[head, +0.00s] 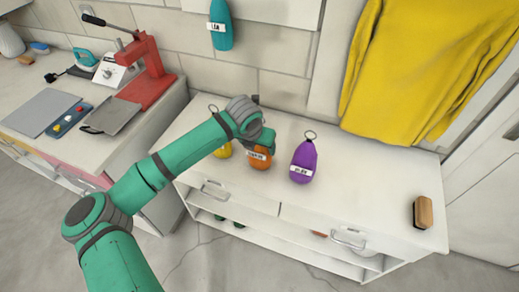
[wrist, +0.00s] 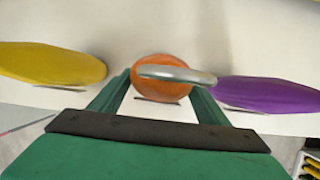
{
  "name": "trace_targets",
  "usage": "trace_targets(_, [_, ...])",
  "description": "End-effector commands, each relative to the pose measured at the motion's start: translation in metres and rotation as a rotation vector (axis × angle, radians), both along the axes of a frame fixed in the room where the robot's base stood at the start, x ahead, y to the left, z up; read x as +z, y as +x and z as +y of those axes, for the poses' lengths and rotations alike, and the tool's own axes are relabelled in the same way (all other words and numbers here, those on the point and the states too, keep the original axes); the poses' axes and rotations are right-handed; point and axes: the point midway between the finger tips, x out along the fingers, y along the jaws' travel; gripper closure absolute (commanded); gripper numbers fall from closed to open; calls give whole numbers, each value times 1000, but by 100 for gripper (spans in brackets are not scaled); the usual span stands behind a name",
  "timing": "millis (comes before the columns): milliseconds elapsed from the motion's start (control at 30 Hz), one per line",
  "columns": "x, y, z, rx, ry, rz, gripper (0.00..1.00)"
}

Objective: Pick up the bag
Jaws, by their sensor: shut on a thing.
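An orange bag (head: 260,160) with a white label stands on the white cabinet top. My gripper (head: 264,143) is at its upper part, shut on it. In the wrist view the orange bag (wrist: 160,95) sits between the two green fingers, with a grey metal ring (wrist: 176,75) across it. A purple bag (head: 304,158) with a ring and label stands to the right. A yellow bag (head: 223,150) to the left is mostly hidden behind my arm. A teal bag (head: 221,30) is up on the wall.
A brown brush-like block (head: 423,212) lies at the right of the white cabinet (head: 365,190). A yellow cloth (head: 420,65) hangs on the wall. The left counter holds a red press (head: 145,70) and a grey board (head: 40,112). The cabinet top between purple bag and block is clear.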

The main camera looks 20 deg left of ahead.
Motion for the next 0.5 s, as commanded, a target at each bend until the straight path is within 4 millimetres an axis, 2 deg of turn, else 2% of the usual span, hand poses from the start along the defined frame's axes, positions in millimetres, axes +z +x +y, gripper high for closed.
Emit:
trace_targets(167, [29, 1, 0, -2, 4, -5, 85])
trace_targets(467, [88, -51, 1, -4, 5, -4, 85])
trace_targets(500, [92, -61, 0, -5, 2, -3, 85])
